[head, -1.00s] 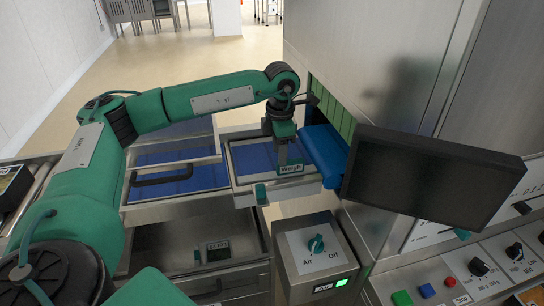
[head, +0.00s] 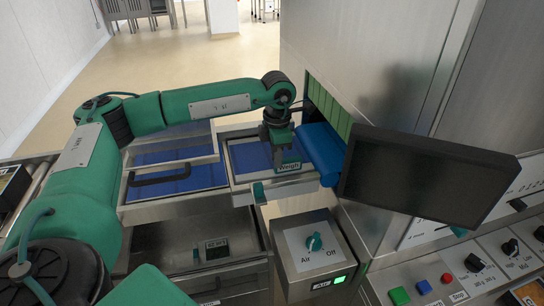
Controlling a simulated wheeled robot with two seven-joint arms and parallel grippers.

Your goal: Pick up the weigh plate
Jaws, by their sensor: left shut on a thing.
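The weigh plate (head: 289,168) is a small grey plate with a "Weigh" label. It is at the front of the blue-floored metal tray section (head: 236,178), left of the blue roll. My left gripper (head: 280,161) comes down over it from above and is shut on it. The gripper hides part of the plate, and I cannot tell whether the plate is clear of the surface below. My right gripper is not in view.
A blue belt end (head: 322,150) and green strip curtain (head: 330,112) lie just right of the gripper. A black monitor (head: 425,183) stands further right. An Air/Off switch box (head: 316,262) stands in front.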

